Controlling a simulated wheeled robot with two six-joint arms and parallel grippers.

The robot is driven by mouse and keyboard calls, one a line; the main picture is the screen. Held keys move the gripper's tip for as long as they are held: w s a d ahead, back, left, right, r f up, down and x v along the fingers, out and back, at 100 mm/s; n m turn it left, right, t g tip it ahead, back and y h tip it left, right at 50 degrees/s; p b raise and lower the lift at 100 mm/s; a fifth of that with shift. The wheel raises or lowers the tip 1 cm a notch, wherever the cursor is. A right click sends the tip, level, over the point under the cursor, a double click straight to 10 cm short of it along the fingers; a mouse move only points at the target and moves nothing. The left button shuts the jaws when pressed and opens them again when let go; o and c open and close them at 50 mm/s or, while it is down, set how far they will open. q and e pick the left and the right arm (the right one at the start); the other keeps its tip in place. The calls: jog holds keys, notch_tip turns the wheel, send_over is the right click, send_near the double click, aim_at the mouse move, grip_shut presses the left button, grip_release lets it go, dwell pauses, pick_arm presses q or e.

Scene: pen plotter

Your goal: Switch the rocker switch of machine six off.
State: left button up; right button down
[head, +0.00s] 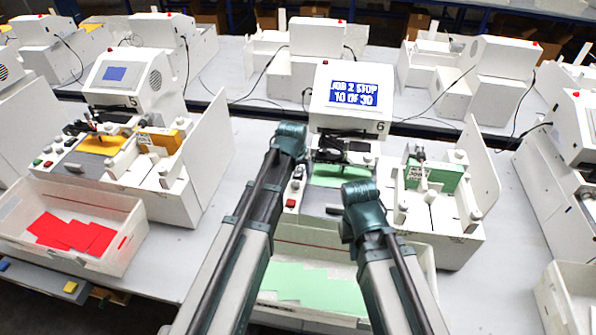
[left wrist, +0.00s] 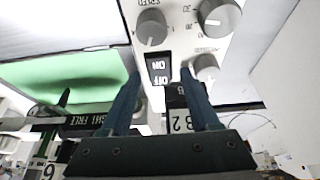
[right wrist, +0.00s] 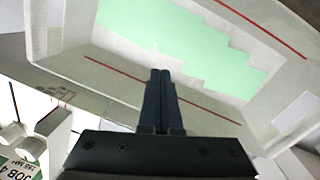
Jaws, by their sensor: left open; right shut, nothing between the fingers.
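Machine six (head: 375,82) stands in the middle of the head view, with a "6" label under its lit screen (head: 353,93), which reads "JOB 2 STOP 10 OF 30". Its black rocker switch (left wrist: 158,68) shows in the left wrist view, with ON and OFF lettering upside down. I cannot tell which half is pressed in. My left gripper (left wrist: 160,75) is open, with its fingertips on either side of the switch in that view; contact cannot be made out. My right gripper (right wrist: 160,73) is shut and empty, above the tray of green sheets. My arms hide both gripper tips in the head view.
Grey knobs (left wrist: 151,27) sit close to the switch. The front tray (right wrist: 115,70) of machine six holds green sheets (right wrist: 180,45). Machine five (head: 150,72) stands to the left with a red-sheet tray (head: 135,215). White side panels (head: 482,150) rise beside the machines.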

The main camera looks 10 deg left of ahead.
pick_arm(q)
grip_shut()
jog(key=shift+w+r+g+p, duration=0.25)
jog(key=shift+w+g+p, duration=0.15)
jog(key=shift+p, duration=0.1)
jog(key=shift+w+g, duration=0.2)
jog(key=shift+g, duration=0.2)
jog(key=shift+f+g+p, duration=0.15)
jog(key=shift+g+p, duration=0.2)
jog(key=shift+g, duration=0.45)
jog(key=shift+s, duration=0.15)
grip_release()
